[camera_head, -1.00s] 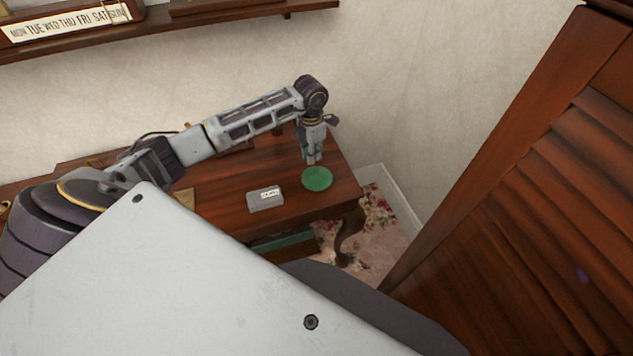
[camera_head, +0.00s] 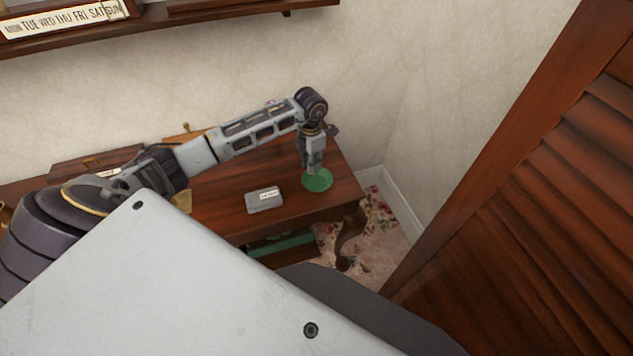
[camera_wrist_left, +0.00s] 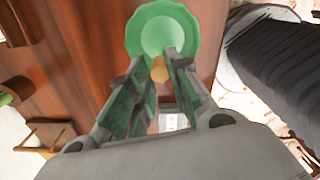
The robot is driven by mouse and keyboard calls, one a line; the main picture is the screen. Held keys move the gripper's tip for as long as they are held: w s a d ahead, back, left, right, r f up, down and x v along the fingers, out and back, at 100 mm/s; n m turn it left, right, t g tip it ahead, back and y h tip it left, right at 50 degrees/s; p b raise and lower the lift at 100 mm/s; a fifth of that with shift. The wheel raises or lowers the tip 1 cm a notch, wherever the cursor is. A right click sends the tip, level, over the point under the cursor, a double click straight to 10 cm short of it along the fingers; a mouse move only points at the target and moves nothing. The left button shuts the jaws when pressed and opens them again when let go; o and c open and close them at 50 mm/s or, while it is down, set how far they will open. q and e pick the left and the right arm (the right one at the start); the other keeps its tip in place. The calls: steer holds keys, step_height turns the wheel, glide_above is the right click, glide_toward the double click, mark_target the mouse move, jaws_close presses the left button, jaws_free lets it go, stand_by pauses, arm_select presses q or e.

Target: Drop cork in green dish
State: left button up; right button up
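The green dish (camera_head: 319,182) is a round, shallow dish near the right end of the wooden desk. It also shows at the top of the left wrist view (camera_wrist_left: 160,28). My left gripper (camera_head: 315,172) points down at the dish, with its fingertips over the dish's back part in the head view. In the left wrist view, the small tan cork (camera_wrist_left: 159,70) sits between the fingertips, which look shut on it. The cork shows against the dish's near rim; its exact height above the dish cannot be told. My right gripper is not in view.
A grey box (camera_head: 264,201) with a white label lies on the desk (camera_head: 225,205) left of the dish. A brown louvered panel (camera_head: 540,220) stands at the right. A wall shelf (camera_head: 200,28) runs above the desk.

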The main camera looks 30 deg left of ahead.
arm_select(q)
steer(key=o, duration=0.3)
steer(key=shift+o, duration=0.2)
step_height(320, 180, up, 12)
stand_by(0.7)
stand_by(0.8)
